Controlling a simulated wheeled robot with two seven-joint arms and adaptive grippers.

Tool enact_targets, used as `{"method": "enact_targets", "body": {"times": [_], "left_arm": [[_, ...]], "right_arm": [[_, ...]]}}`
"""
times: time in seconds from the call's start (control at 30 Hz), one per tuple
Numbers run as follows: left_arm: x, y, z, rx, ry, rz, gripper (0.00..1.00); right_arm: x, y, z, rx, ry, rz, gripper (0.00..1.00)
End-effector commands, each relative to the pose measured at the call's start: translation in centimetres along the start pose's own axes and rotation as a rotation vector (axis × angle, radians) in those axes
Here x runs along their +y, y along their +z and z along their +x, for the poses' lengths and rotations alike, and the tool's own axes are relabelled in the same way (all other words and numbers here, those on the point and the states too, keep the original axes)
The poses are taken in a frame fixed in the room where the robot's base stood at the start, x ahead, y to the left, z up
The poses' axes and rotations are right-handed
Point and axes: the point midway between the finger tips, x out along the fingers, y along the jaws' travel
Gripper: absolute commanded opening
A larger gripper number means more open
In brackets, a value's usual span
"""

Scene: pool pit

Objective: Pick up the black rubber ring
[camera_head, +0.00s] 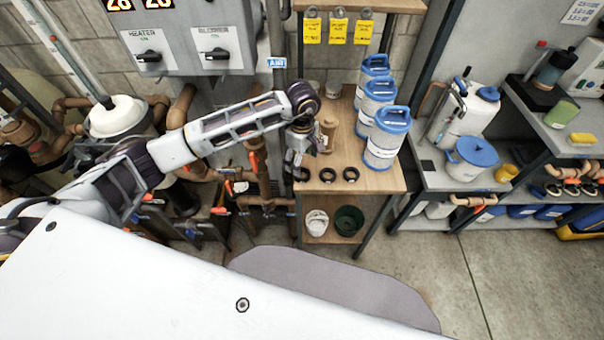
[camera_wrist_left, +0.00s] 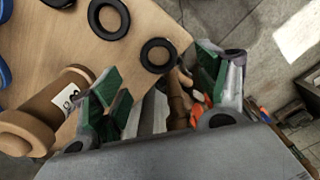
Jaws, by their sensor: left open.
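Three black rubber rings lie in a row on the wooden tabletop (camera_head: 378,182): a left ring (camera_head: 302,181), a middle ring (camera_head: 327,181) and a right ring (camera_head: 351,181). My left gripper (camera_head: 296,160) hangs over the table's left edge, just above and behind the left ring. In the left wrist view my left gripper (camera_wrist_left: 158,88) has its green-padded fingers spread, with nothing between them. One ring (camera_wrist_left: 158,70) lies just beyond the fingertips near the table edge; another ring (camera_wrist_left: 112,36) is farther off, and a third is cut by the top edge. My right gripper is not in view.
A brown cylinder (camera_head: 327,132) stands close beside my left gripper; it also shows in the left wrist view (camera_wrist_left: 45,112). Several blue-lidded canisters (camera_head: 384,140) stand on the table's right side. Pipes with orange handles (camera_head: 254,160) run left of the table.

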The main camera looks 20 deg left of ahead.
Motion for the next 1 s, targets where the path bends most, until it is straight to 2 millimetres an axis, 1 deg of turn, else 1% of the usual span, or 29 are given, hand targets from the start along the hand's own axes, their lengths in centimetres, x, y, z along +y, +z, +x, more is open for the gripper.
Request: {"method": "enact_targets", "body": {"times": [0.1,0.2,0.67,0.87,1.0], "left_arm": [[0.0,0.1,1.0,-0.001,-0.001,0.000,0.74],[0.0,0.1,1.4,-0.001,0.000,0.001,0.74],[0.0,0.0,1.8,0.000,-0.001,0.000,0.74],[0.1,-0.1,3.1,-0.001,-0.002,-0.001,0.74],[0.2,-0.2,4.5,-0.001,-0.002,0.000,0.74]], "right_arm": [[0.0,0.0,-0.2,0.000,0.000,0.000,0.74],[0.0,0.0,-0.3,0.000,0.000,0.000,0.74],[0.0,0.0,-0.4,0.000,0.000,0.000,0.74],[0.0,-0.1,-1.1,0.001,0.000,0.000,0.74],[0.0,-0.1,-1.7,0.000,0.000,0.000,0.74]]}}
